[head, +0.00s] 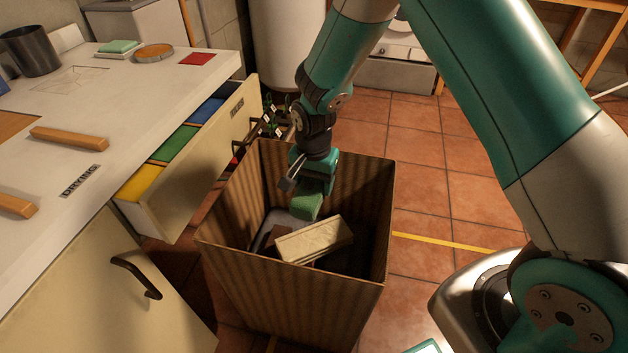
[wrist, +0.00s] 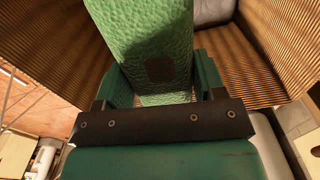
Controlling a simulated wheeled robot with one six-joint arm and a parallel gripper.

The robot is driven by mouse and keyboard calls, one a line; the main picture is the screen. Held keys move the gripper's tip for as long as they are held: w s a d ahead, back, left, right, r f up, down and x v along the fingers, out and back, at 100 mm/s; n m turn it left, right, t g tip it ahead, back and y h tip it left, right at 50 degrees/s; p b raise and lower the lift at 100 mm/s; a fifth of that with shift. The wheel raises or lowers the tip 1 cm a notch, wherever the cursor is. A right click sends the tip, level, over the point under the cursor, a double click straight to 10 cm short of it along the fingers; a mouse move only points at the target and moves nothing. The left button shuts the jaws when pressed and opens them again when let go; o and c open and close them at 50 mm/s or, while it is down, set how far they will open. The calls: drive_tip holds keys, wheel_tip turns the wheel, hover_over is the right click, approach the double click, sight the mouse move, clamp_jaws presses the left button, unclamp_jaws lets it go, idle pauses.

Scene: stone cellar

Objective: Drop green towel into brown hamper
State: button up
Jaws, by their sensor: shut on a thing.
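The green towel (head: 308,205) is a folded, textured block held in my gripper (head: 312,184). In the wrist view the towel (wrist: 150,50) stands between the two green fingers, and my gripper (wrist: 158,88) is shut on it. The brown hamper (head: 290,291) is a striped, open-topped box on the floor. My gripper and the towel are inside its opening, above the contents. A cream block-like item (head: 314,240) and some dark and grey things lie in the hamper. The towel's lower end seems close to the cream item; I cannot tell whether they touch.
An open drawer (head: 186,180) with yellow, green and blue sections juts out left of the hamper. The white counter (head: 110,125) bears a dark mug (head: 32,52), a green item (head: 118,47) and a red square (head: 197,59).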

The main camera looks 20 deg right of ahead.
sight(314, 180)
drive_tip(key=shift+f, duration=0.4)
drive_tip(key=shift+r, duration=0.1)
drive_tip(key=o, duration=1)
wheel_tip(314, 180, up, 17)
drive_tip(key=p, duration=0.3)
drive_tip(key=shift+r, duration=0.2)
